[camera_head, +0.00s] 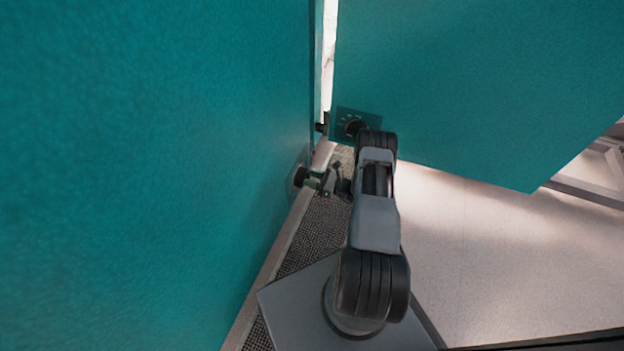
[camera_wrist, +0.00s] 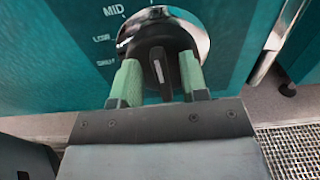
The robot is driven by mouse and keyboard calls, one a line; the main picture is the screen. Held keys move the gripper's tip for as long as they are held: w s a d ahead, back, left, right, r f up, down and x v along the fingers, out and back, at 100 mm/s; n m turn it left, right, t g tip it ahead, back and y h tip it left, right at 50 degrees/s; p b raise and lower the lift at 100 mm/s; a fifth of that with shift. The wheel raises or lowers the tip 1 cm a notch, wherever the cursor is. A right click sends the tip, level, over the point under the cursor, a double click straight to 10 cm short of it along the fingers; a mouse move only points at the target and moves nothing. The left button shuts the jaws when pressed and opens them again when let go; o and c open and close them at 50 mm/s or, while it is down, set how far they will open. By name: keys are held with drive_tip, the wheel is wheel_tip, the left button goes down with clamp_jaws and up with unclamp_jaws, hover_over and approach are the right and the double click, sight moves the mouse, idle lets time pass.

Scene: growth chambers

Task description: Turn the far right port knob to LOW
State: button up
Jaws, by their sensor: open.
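In the wrist view a black knob (camera_wrist: 160,62) with a pale mark on its bar sits on a round chrome plate (camera_wrist: 195,25) on a teal panel. The labels MID, LOW and one that looks like SHUT stand to its left. My gripper (camera_wrist: 159,76) is open, with one green finger on each side of the knob's bar. I cannot tell whether either finger touches it. In the head view my gripper (camera_head: 324,180) is at a dark knob (camera_head: 300,176) on the left teal wall. Which way the knob points is not clear there.
Another knob with a dial (camera_head: 354,126) is on the facing teal panel (camera_head: 470,90), just behind my arm. A further dark knob (camera_head: 320,127) shows on the left wall. Dark grating (camera_head: 312,235) runs along the wall's foot. Pale floor (camera_head: 480,250) is clear at right.

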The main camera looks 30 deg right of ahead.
clamp_jaws()
idle(0.4)
drive_tip(key=shift+a+n, duration=0.1)
drive_tip(key=shift+n, duration=0.2)
drive_tip(key=n+b, duration=0.1)
drive_tip(key=n, duration=0.2)
drive_tip(key=n+b, duration=0.1)
drive_tip(key=n, duration=0.3)
drive_tip(key=s+a+f+n+b, duration=0.1)
drive_tip(key=n, duration=0.3)
drive_tip(key=shift+b, duration=0.4)
drive_tip(key=shift+n, duration=0.3)
unclamp_jaws()
drive_tip(key=shift+r, duration=0.1)
